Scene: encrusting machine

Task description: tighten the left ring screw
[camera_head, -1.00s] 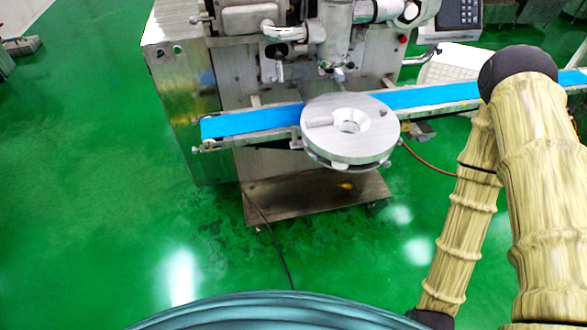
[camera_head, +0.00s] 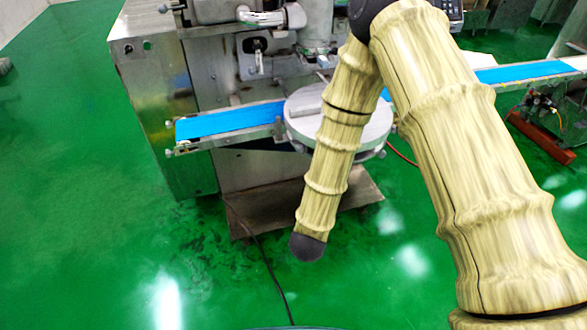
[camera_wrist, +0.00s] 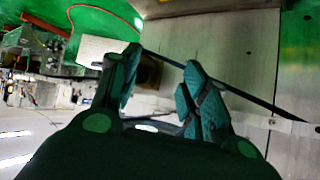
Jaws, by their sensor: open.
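I cannot make out the left ring screw for certain in either view. The encrusting machine (camera_head: 150,75) stands at the back in the head view, with a polished pipe elbow (camera_head: 262,18) and a small hanging metal fitting (camera_head: 258,60) on its front. In the wrist view my gripper (camera_wrist: 162,68) is open and its two dark green fingers are apart. Nothing is held between them. A dark brown square opening or block (camera_wrist: 150,72) shows behind the fingers, apparently beyond them.
A round metal disc (camera_head: 300,105) sits over the blue conveyor belt (camera_head: 230,122), partly hidden by my arm. A metal plate (camera_head: 235,190) lies below, with a black cable (camera_head: 265,255) on the green floor. Floor at the left is clear. Steel panels (camera_wrist: 240,45) fill the wrist view's right.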

